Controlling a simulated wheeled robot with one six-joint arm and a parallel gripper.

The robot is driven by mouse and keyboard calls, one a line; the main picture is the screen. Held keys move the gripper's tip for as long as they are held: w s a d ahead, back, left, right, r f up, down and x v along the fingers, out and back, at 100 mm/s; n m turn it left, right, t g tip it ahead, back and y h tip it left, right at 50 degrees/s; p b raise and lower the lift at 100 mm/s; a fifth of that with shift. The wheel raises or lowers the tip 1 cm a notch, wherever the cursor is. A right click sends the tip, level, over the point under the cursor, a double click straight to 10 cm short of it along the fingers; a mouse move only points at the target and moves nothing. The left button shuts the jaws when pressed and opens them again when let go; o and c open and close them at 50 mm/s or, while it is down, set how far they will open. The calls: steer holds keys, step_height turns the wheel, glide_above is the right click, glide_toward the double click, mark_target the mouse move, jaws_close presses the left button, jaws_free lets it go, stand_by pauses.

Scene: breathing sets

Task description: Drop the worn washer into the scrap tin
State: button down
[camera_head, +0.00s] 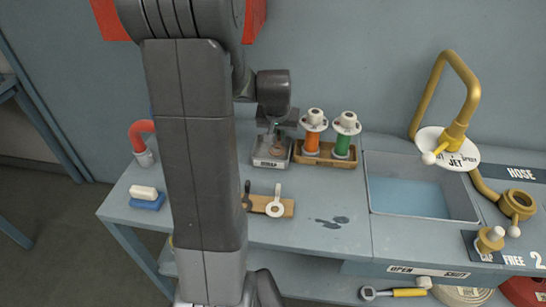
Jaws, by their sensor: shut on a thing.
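My gripper (273,127) points down at the back of the bench, just above the scrap tin. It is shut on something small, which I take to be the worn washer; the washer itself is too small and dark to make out. The scrap tin (270,163) is a small grey open box with a pale label on its front. My gripper's lower end overlaps the tin's back part in the picture, so I cannot tell its exact height over the rim.
Orange (311,137) and green (343,143) spools stand in a wooden tray right of the tin. A wooden board (287,208) with tools lies in front. A water basin (415,205) and yellow tap (456,135) are right. A blue-and-white block (146,199) sits left.

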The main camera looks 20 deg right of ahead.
steer(key=c, duration=1.4)
jaws_free()
steer(key=shift+c, duration=0.2)
steer(key=v, duration=1.4)
steer(key=shift+d+f, duration=0.1)
steer(key=x, duration=1.4)
step_height(320, 180, up, 3)
steer(key=shift+r+p, duration=0.1)
steer(key=shift+p, duration=1.05)
